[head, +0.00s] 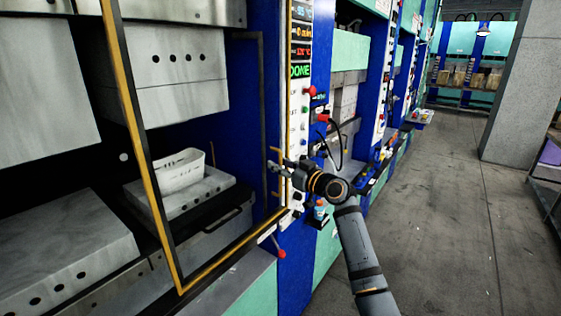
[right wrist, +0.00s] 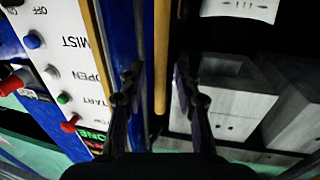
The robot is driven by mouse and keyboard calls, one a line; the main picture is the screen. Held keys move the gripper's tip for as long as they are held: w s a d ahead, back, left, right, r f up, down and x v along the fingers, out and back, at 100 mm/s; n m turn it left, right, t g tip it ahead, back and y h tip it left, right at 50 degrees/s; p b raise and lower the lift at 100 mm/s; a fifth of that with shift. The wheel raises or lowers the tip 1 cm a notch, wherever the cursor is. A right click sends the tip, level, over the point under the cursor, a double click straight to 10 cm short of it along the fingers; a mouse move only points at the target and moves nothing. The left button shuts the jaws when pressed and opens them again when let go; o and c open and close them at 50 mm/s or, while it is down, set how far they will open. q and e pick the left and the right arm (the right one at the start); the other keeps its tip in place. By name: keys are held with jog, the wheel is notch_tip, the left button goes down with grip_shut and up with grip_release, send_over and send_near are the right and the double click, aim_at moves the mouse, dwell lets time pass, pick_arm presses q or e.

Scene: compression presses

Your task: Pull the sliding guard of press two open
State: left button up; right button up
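The sliding guard (head: 153,192) is a yellow and black frame standing across the front of the nearest press. Its lower rail runs right toward the control panel. I see no press number. A yellow vertical handle bar (head: 275,188) is at the guard's right side; it also shows in the right wrist view (right wrist: 161,45). My right gripper (head: 277,168) is at this bar. In the right wrist view its fingers (right wrist: 157,88) are apart, with the bar's lower part between them and gaps on both sides. My left gripper is not in view.
The control panel (head: 297,135), with buttons and a lit DONE display, stands just right of the handle. A white part (head: 180,172) sits inside the press on a metal block. More presses line the aisle. The grey floor (head: 440,220) to the right is clear.

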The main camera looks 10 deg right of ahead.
jog(key=shift+c, duration=0.4)
grip_shut()
jog(key=shift+a, duration=0.1)
